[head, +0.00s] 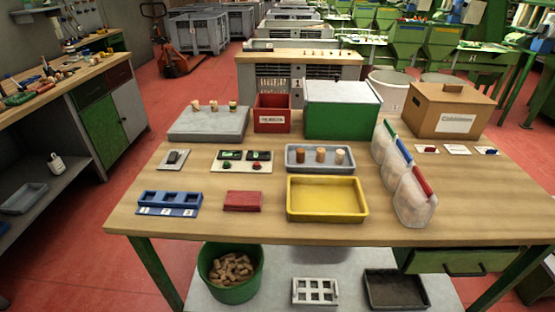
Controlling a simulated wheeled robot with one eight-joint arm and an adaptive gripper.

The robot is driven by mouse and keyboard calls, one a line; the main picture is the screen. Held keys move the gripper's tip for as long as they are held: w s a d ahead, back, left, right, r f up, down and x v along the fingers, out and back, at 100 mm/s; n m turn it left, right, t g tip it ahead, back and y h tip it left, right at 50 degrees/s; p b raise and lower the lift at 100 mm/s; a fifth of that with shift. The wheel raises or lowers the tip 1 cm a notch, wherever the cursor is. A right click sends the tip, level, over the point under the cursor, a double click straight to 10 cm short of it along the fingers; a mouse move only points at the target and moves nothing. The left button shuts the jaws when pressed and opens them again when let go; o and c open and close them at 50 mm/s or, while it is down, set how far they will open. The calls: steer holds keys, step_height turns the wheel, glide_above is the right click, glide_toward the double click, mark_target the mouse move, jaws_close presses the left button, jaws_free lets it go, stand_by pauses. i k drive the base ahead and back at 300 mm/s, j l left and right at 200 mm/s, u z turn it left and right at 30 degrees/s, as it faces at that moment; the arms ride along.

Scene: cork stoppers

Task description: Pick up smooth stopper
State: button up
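Three upright cork stoppers stand in a grey tray (322,168) on the wooden table: a dark brown stopper (303,157) at left, a light tan stopper (320,155) in the middle and a pale stopper (340,156) at right. Three more small stoppers stand in a row on a grey block (208,126) farther back: a left one (196,106), a middle one (213,106) and a right one (233,106) with a dark band. Their surface texture is too small to tell which is smooth. My gripper is not in view.
An empty yellow tray (327,216) is in front of the grey tray. Upright clear bags (414,203) stand to the right. A red bin (272,122), green box (341,122) and cardboard box (449,119) stand behind.

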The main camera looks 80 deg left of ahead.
mark_target(340, 154)
steer(key=u, duration=2.6)
